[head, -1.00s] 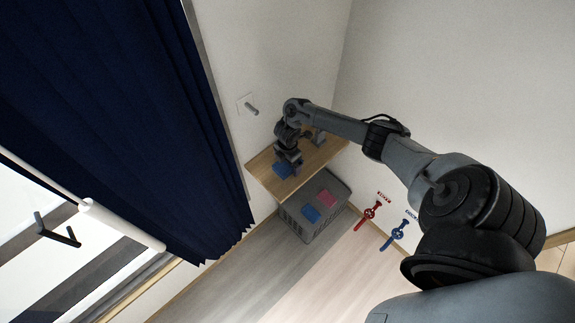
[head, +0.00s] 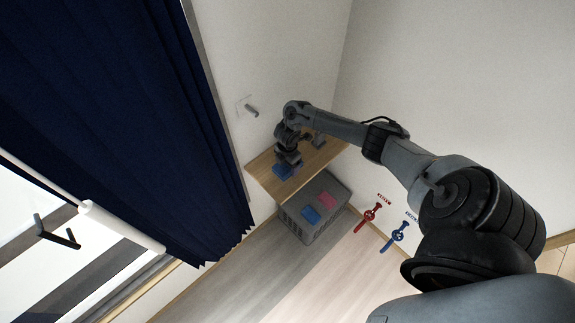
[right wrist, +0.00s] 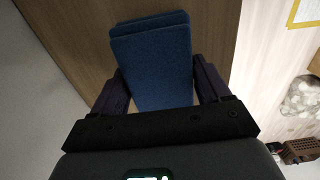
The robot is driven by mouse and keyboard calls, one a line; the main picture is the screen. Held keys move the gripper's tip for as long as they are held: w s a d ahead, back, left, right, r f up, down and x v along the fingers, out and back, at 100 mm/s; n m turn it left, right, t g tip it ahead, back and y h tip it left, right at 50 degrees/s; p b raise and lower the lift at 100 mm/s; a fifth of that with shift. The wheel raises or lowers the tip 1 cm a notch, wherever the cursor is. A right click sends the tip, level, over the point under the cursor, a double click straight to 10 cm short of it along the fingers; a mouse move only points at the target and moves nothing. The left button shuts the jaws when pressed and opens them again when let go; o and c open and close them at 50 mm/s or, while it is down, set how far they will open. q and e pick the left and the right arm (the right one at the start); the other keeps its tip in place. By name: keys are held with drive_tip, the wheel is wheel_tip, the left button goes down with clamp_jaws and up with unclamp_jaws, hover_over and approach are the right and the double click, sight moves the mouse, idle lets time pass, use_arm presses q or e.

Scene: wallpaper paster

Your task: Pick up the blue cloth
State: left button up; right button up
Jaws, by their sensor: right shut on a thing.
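The blue cloth (head: 283,173) lies on the wooden shelf in the corner. It looks like a folded stack in the right wrist view (right wrist: 152,62). My right gripper (head: 288,162) is over the cloth, its two fingers on either side of the cloth's near end in the right wrist view (right wrist: 160,88). It is shut on the cloth. In the head view the arm hides part of the cloth. I cannot tell whether the cloth is clear of the shelf. My left gripper is not in view.
The wooden shelf (head: 262,170) is against the wall. Below it a grey crate (head: 299,227) has a blue piece (head: 311,214) and a pink piece (head: 327,200) on top. Red (head: 368,216) and blue (head: 399,232) tools are at the right wall. A dark blue curtain (head: 110,110) hangs at left.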

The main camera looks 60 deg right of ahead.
drive_tip(key=shift+r, duration=0.55)
drive_tip(key=r, duration=0.1)
drive_tip(key=s+r, duration=0.1)
drive_tip(key=r, duration=0.1)
drive_tip(key=shift+d+r, duration=0.15)
drive_tip(key=shift+r, duration=0.1)
drive_tip(key=s+d+r+p, duration=0.1)
drive_tip(key=s+r, duration=0.5)
drive_tip(key=s, duration=0.4)
drive_tip(key=shift+s, duration=0.25)
drive_tip(key=shift+d+r, duration=0.1)
